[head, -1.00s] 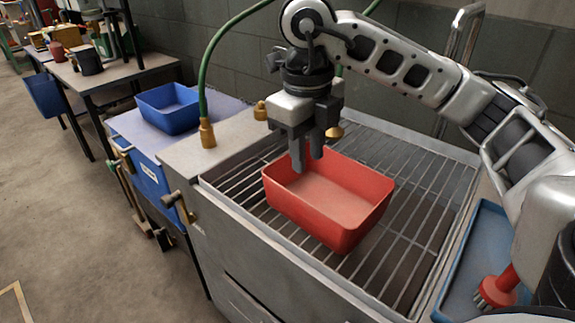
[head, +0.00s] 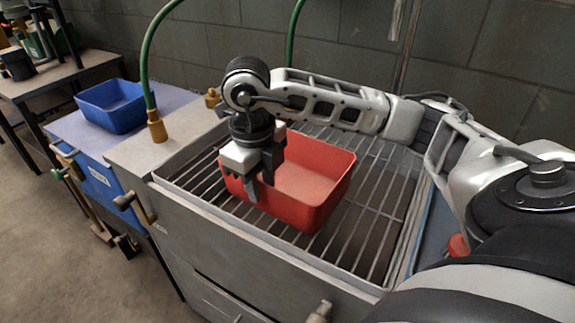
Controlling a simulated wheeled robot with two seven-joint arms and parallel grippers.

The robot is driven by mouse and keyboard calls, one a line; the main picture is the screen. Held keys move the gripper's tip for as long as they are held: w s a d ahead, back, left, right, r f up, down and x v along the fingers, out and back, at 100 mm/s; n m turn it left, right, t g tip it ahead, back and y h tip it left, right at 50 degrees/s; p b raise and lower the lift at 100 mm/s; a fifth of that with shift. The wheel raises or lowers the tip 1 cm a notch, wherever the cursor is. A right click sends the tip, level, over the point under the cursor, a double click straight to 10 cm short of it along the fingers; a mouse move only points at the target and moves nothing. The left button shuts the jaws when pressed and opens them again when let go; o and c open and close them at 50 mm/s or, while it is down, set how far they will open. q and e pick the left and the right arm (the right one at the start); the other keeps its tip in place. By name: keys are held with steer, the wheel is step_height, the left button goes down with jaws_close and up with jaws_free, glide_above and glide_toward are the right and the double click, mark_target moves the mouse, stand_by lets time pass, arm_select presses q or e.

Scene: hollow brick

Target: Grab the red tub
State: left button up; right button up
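The red tub (head: 318,190) sits upright on the wire rack of a grey metal sink-like unit, in the middle of the head view. It looks empty. My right gripper (head: 259,192) points down at the tub's near left wall. One finger appears outside the wall and the other at the rim or just inside. I cannot tell whether the fingers press on the wall. The gripper and wrist hide part of the tub's left side. My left gripper is not in view.
The wire rack (head: 378,210) has free room right of the tub. A blue tub (head: 112,106) stands on the side table at left. A green hose with a brass end (head: 156,127) rises at the unit's back left. A grey block wall is behind.

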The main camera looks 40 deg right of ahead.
mark_target(263, 210)
step_height(263, 210, down, 4)
steer(key=shift+w+r, duration=0.15)
steer(key=shift+r, duration=0.1)
steer(key=shift+a, duration=0.1)
steer(key=shift+c, duration=0.3)
jaws_close()
steer(key=shift+r, duration=0.15)
